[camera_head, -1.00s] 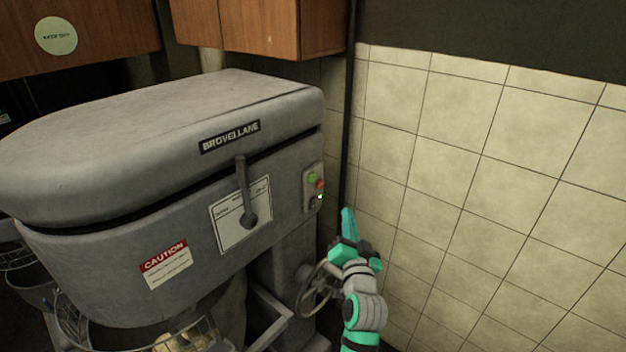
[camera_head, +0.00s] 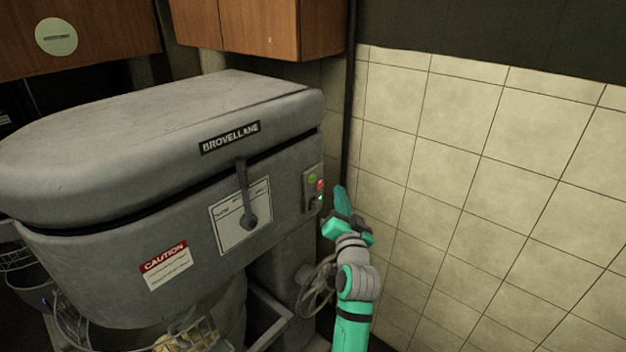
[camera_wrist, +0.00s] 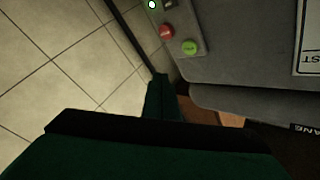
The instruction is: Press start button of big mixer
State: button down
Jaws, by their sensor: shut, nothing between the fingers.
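The big mixer (camera_head: 110,180) is a large grey machine with a "BROVELLANE" label, filling the left half of the head view. Its control panel (camera_head: 307,197) sits at the right end of its side. The panel carries a green button (camera_head: 312,178), a red button (camera_head: 320,184) and a small light. In the wrist view the green button (camera_wrist: 189,47), the red button (camera_wrist: 167,31) and a lit white spot (camera_wrist: 152,5) show at the top. My gripper (camera_head: 341,190) is shut and empty, just right of and slightly below the panel, apart from the buttons. Its fingers also show in the wrist view (camera_wrist: 161,84).
A lever (camera_head: 246,195) stands on the mixer's side. A handwheel (camera_head: 317,287) is below the panel, beside my arm. A tiled wall (camera_head: 480,180) stands close on the right, with a dark vertical pipe (camera_head: 349,110). Wooden cabinets (camera_head: 255,25) hang above.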

aim_at(312, 179)
jog(key=w+a, duration=0.3)
jog(key=a, duration=0.2)
jog(key=shift+w, duration=0.25)
dwell(2.0)
jog(key=shift+w+a, duration=0.25)
